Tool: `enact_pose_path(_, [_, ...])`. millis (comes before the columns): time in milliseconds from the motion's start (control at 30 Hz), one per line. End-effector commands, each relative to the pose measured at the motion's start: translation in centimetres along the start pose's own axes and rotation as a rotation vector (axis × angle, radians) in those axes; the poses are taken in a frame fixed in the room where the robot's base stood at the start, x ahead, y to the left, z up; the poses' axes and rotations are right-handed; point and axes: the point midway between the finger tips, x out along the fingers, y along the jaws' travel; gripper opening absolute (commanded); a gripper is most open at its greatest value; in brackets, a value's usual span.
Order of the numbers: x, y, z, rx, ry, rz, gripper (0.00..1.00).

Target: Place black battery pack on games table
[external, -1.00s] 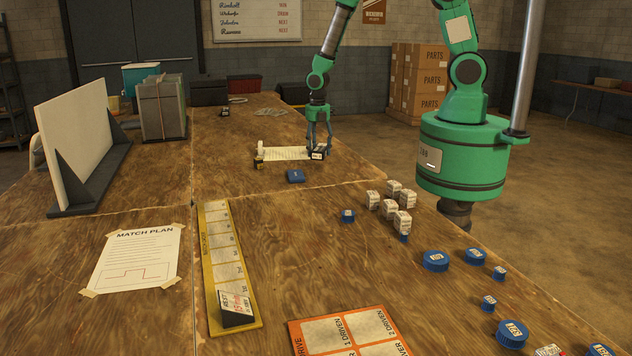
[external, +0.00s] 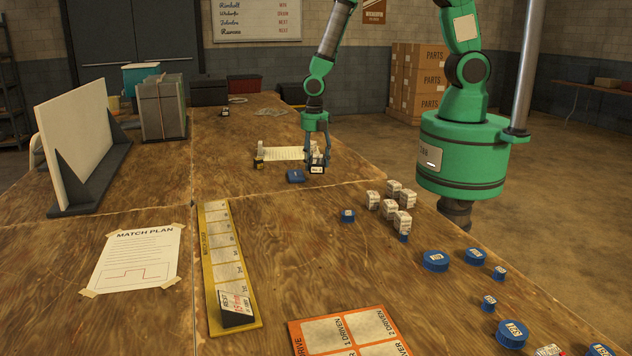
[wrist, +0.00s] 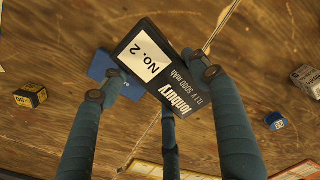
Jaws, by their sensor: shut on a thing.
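The black battery pack (wrist: 160,60) carries a white "No. 2" label and grey lettering. My gripper (wrist: 155,85) is shut on it, with the fingers on both sides of the pack. In the external view my gripper (external: 316,165) holds the pack (external: 317,169) low over the wooden games table (external: 270,220), near its right edge. I cannot tell whether the pack touches the table. A blue block (external: 295,176) lies just left of the pack, and it shows partly hidden behind a finger in the wrist view (wrist: 103,68).
A paper scroll (external: 283,153) with a small black and yellow block (external: 258,164) lies behind. White blocks (external: 390,203) and blue discs (external: 435,261) stand at the right front. A yellow strip board (external: 222,250) and an orange board (external: 345,335) lie in front. The table's middle is clear.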

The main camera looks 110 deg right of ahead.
Motion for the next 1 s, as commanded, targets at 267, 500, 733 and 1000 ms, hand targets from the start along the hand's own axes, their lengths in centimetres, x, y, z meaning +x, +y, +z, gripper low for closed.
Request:
enact_pose_path(267, [-0.1,-1.2,-7.1,-0.091,0.000,0.000,0.18])
enact_pose_path(500, [-0.1,-3.0,-12.8,-0.165,0.000,-0.001,0.18])
enact_pose_path(733, [-0.2,-5.2,-17.9,-0.235,0.000,-0.001,0.18])
enact_pose_path(1000, [-0.2,-8.2,-23.1,-0.312,0.000,-0.002,0.18])
